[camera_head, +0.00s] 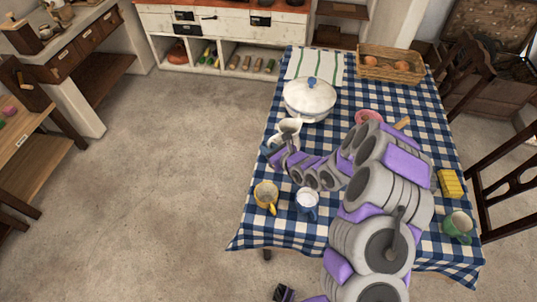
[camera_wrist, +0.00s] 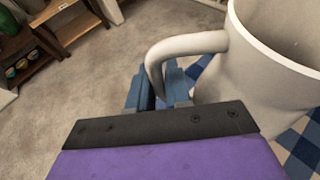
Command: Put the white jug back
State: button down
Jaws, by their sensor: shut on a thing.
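The white jug (camera_head: 289,127) is at the left part of the checked table, in front of the lidded white tureen (camera_head: 310,101). It also fills the right of the wrist view (camera_wrist: 265,75), where it looks upright and its handle points left. My gripper (camera_wrist: 160,88) has its blue fingers shut on the jug's handle. In the head view my gripper (camera_head: 272,149) is just left of and below the jug, near the table's left edge. Whether the jug's base touches the cloth is hidden.
A yellow mug (camera_head: 266,194) and a white-and-blue mug (camera_head: 306,201) stand nearer on the table (camera_head: 255,228). A green mug (camera_head: 458,226), yellow sponge (camera_head: 450,184), pink bowl (camera_head: 368,116) and wicker basket (camera_head: 391,65) are to the right. The floor left of the table is clear.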

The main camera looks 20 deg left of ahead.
notch_tip(320, 180, down, 3)
jog(key=shift+f+b, duration=0.15)
jog(key=shift+b, duration=0.2)
jog(key=c, duration=1.1)
grip_release()
jog(key=shift+o, duration=0.2)
jog(key=p+v, duration=0.2)
jog(key=v, duration=1)
